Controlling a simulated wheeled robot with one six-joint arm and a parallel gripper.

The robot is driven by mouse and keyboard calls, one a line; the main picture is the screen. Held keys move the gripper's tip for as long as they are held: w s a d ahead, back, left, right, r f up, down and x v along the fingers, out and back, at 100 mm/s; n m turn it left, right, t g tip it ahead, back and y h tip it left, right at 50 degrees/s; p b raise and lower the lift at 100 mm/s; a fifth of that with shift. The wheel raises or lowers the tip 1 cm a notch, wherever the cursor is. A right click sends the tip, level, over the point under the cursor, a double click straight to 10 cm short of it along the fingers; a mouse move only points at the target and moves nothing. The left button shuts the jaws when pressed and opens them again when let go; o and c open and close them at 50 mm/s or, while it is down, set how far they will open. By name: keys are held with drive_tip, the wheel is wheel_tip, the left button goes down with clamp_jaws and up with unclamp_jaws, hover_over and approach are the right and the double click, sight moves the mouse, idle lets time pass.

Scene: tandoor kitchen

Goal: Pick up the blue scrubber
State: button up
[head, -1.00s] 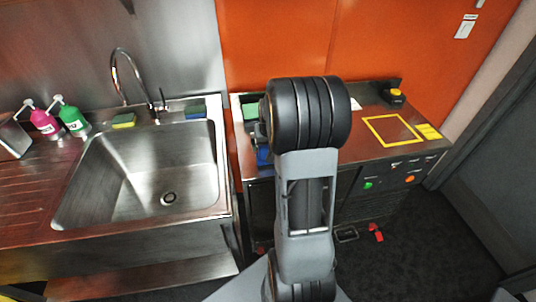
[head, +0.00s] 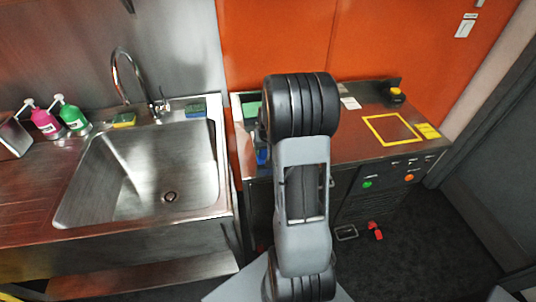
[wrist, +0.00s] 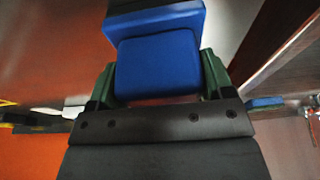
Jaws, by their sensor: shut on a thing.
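The blue scrubber (wrist: 158,64) fills the middle of the wrist view, with a wider blue part behind a smaller block. My gripper (wrist: 160,78) is shut on it, with one green finger against each side. In the head view my arm hides most of the gripper. A bit of blue, which looks like the scrubber (head: 262,156), shows just left of my arm, over the left end of the counter. Its height above the surface is hard to tell.
A steel sink (head: 150,170) lies to the left. A green item (head: 251,109) stands behind my arm. The counter (head: 355,140) has a yellow-outlined square and open room.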

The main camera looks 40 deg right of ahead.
drive_tip(key=shift+c, duration=1)
drive_tip(key=shift+r, duration=0.15)
drive_tip(key=shift+r, duration=0.25)
wheel_tip(320, 180, up, 2)
drive_tip(key=shift+r, duration=0.1)
drive_tip(key=s+d+r+b, duration=0.2)
drive_tip(key=s+r+b, duration=0.1)
drive_tip(key=s+r, duration=0.7)
drive_tip(key=s, duration=0.3)
drive_tip(key=shift+s+d, duration=0.2)
drive_tip(key=shift+s, duration=0.2)
